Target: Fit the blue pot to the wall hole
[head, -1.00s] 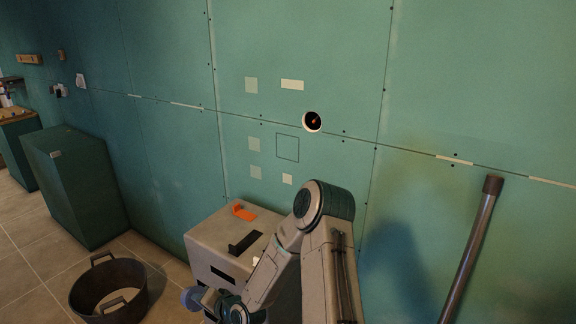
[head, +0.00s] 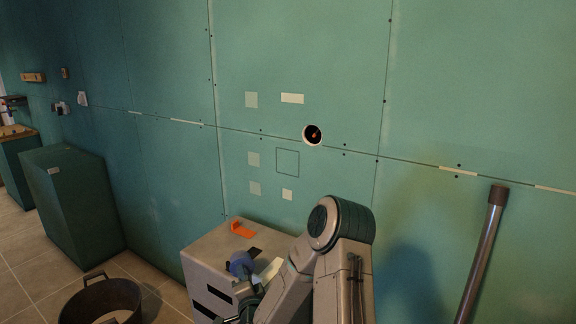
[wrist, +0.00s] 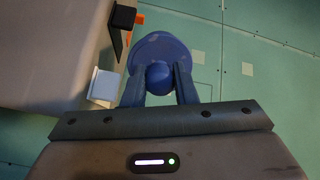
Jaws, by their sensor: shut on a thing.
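The blue pot (wrist: 160,50) is held between the two fingers of my gripper (wrist: 159,88) in the wrist view, its round rim pointing away from the wrist. In the head view the blue pot (head: 240,263) shows in front of the top of a grey box, with my gripper (head: 246,291) just below it and partly hidden by my arm. The wall hole (head: 312,135) is a round opening with a pale rim in the green wall, above and to the right of the pot. Something orange shows inside it. The pot is well apart from the hole.
The grey box (head: 208,262) against the wall carries an orange piece (head: 242,229) and a white piece (head: 271,269). A dark tub (head: 98,303) stands on the floor at left. A pipe (head: 482,254) leans at right. The wall around the hole is clear.

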